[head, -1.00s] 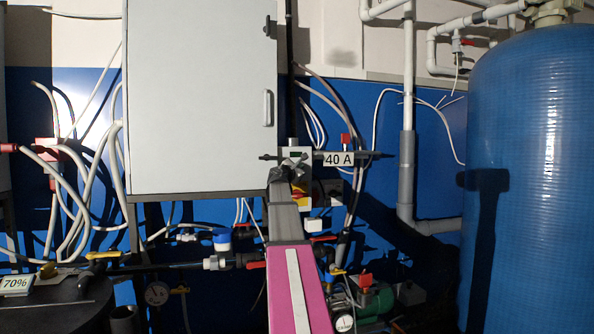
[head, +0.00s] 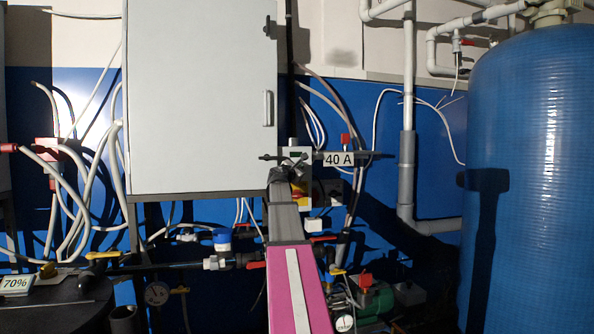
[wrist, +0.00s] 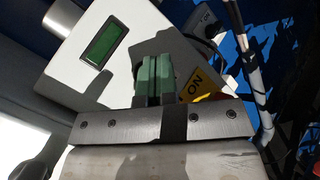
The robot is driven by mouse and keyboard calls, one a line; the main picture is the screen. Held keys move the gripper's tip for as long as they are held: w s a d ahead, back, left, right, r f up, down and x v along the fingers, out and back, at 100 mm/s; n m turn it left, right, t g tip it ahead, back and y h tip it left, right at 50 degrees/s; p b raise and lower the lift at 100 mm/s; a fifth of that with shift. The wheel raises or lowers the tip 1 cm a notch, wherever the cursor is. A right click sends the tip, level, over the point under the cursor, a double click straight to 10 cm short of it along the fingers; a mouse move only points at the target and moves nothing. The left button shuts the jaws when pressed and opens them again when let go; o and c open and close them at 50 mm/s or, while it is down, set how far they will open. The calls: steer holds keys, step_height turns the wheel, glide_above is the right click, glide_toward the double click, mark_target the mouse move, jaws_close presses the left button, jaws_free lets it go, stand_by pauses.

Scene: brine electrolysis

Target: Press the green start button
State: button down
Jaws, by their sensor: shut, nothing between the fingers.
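A pale control box (head: 305,153) is mounted on the wall right of the large grey cabinet, partly hidden behind my arm in the head view. I cannot tell whether the fingertips touch the face. I cannot make out the green start button; the fingers may hide it.
The grey cabinet (head: 200,100) hangs just left of my gripper. Pipes and hoses run below. A large blue tank (head: 535,180) fills the right side.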

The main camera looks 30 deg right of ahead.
steer(key=shift+w, duration=0.15)
steer(key=shift+w+d, duration=0.1)
steer(key=shift+w, duration=0.15)
steer(key=shift+w+d, duration=0.1)
steer(key=shift+w, duration=0.4)
stand_by(0.8)
steer(key=shift+s, duration=0.1)
steer(key=shift+s+a, duration=0.25)
steer(key=shift+s, duration=0.55)
steer(key=shift+s, duration=0.1)
steer(key=s, duration=0.2)
steer(key=s+a, duration=0.1)
steer(key=s, duration=0.1)
steer(key=shift+s, duration=0.35)
stand_by(0.9)
